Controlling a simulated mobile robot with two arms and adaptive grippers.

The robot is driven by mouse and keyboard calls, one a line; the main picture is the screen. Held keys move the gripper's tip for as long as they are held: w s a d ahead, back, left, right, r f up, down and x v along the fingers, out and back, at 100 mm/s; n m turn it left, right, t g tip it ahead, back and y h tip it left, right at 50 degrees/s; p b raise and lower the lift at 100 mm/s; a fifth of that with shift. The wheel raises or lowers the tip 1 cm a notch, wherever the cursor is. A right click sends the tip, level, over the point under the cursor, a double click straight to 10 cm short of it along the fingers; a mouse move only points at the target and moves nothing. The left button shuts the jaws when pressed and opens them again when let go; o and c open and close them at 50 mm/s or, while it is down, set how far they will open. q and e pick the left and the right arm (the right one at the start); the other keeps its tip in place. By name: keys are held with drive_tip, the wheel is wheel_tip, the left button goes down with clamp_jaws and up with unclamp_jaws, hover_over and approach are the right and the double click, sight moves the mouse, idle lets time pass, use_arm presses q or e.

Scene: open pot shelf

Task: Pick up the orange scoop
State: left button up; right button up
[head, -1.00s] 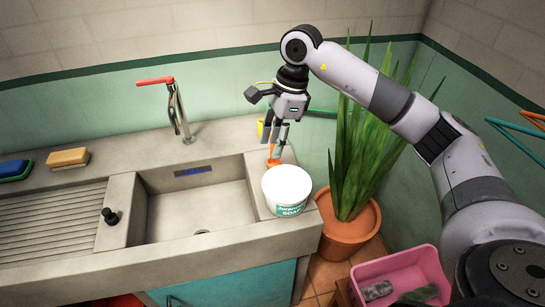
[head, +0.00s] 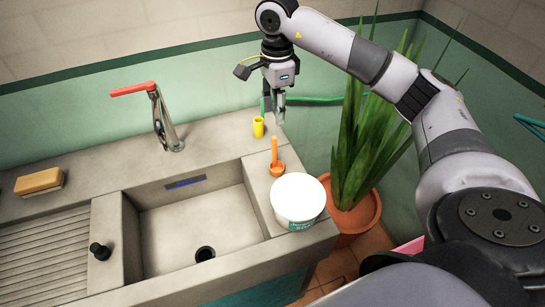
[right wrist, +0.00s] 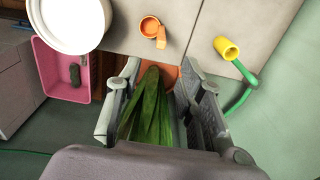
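The orange scoop (head: 276,169) lies on the counter between the sink and the right counter edge. Its handle points toward the wall in the head view. In the right wrist view the scoop (right wrist: 150,27) shows near the top, beyond the fingertips. My right gripper (head: 280,118) hangs above and behind the scoop, near the counter's back right corner, apart from it. In the right wrist view its two fingers (right wrist: 160,72) stand apart with only the plant and its pot seen below between them. My left gripper is not in view.
A white soap tub (head: 298,202) stands just in front of the scoop. A yellow hose nozzle (head: 258,127) is behind it, with a green hose (right wrist: 240,97). A tall plant (head: 374,140) stands right of the counter. The sink (head: 195,220) and red-handled tap (head: 160,115) are left.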

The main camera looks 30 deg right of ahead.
sight(276, 138)
wheel_tip(276, 138, down, 9)
drive_tip(key=shift+s+f+p, duration=0.1)
drive_tip(key=shift+p, duration=1.05)
drive_tip(key=shift+a+f+p, duration=0.1)
drive_tip(key=shift+f+p, duration=0.15)
drive_tip(key=shift+p, duration=0.05)
drive_tip(key=f+p, duration=0.1)
drive_tip(key=f, duration=0.2)
drive_tip(key=shift+w+a+f+p, duration=0.1)
drive_tip(key=shift+w+f+p, duration=0.1)
drive_tip(key=shift+f+p, duration=0.15)
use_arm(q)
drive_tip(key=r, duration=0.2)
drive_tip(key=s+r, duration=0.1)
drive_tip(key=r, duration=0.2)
use_arm(e)
drive_tip(key=shift+f, duration=0.4)
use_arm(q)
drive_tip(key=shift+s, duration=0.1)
use_arm(e)
clamp_jaws()
